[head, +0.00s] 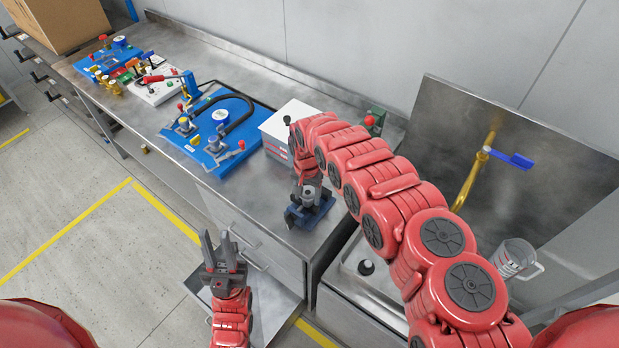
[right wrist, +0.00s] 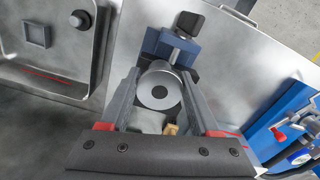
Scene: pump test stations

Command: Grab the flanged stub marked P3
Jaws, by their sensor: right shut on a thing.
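A grey metal flanged stub (head: 308,194) stands at a blue vise (head: 296,217) near the front edge of the steel bench. In the right wrist view the round stub (right wrist: 158,92), with a dark centre hole, sits between the fingers, with the blue vise (right wrist: 168,46) beyond it. My right gripper (right wrist: 158,98) is shut on the stub. In the head view my right gripper (head: 308,183) reaches down over it. No P3 mark is readable. My left gripper (head: 216,240) is open and empty, in front of the bench.
A blue pump board (head: 218,148) with a black hose and a white box (head: 288,125) stand left of my right arm. A sink with a brass tap (head: 470,180) and a jug (head: 512,258) lies right. An open drawer (head: 270,298) sticks out below the bench.

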